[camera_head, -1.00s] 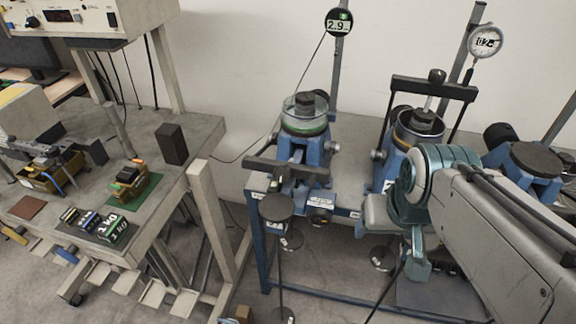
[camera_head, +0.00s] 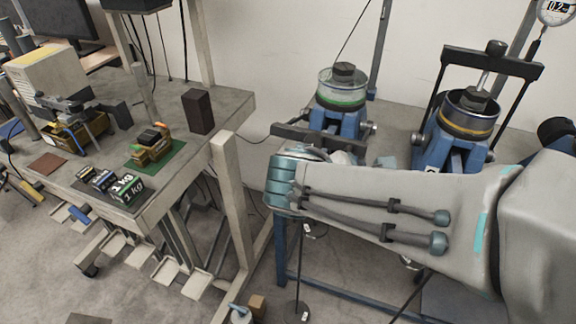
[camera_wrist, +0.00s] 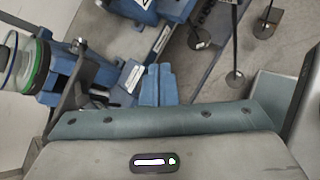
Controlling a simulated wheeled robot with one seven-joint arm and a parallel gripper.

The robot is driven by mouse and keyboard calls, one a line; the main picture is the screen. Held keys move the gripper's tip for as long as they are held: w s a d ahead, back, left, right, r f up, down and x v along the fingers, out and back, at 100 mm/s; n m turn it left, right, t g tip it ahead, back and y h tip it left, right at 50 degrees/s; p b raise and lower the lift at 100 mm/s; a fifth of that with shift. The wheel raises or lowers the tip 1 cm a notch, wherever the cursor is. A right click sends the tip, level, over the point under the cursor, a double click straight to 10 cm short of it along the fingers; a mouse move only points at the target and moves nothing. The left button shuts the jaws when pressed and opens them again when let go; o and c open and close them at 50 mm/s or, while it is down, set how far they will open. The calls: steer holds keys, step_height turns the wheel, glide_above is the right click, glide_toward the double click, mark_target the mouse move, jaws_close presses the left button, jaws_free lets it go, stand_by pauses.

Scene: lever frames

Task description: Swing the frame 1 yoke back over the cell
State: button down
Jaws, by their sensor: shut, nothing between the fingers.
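The left lever frame has a cell (camera_head: 343,92) with a green ring and a dark weight on top. A dark yoke bar (camera_head: 318,139) lies low in front of this cell, swung off it; I take this as the frame 1 yoke, though no number is readable. My arm hides part of this frame in the head view. In the wrist view my gripper (camera_wrist: 157,69) is shut and empty, its blue fingers together. The green-ringed cell (camera_wrist: 38,66) is at the left there, and a dark bar (camera_wrist: 72,92) beside it is probably the yoke, apart from the fingers.
The second frame's yoke (camera_head: 493,62) stands upright over its own cell (camera_head: 468,113). A dial gauge (camera_head: 556,11) is at the top right. Hanging rods and discs (camera_wrist: 234,78) are below the frames.

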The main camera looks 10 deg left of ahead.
steer(key=a+n+t+y+b, duration=0.4)
steer(key=a+n+t, duration=0.4)
steer(key=a+n, duration=0.75)
steer(key=w+f+m, duration=0.1)
steer(key=w+m, duration=0.2)
steer(key=w, duration=0.6)
steer(key=shift+w+a, duration=0.15)
steer(key=shift+a, duration=0.15)
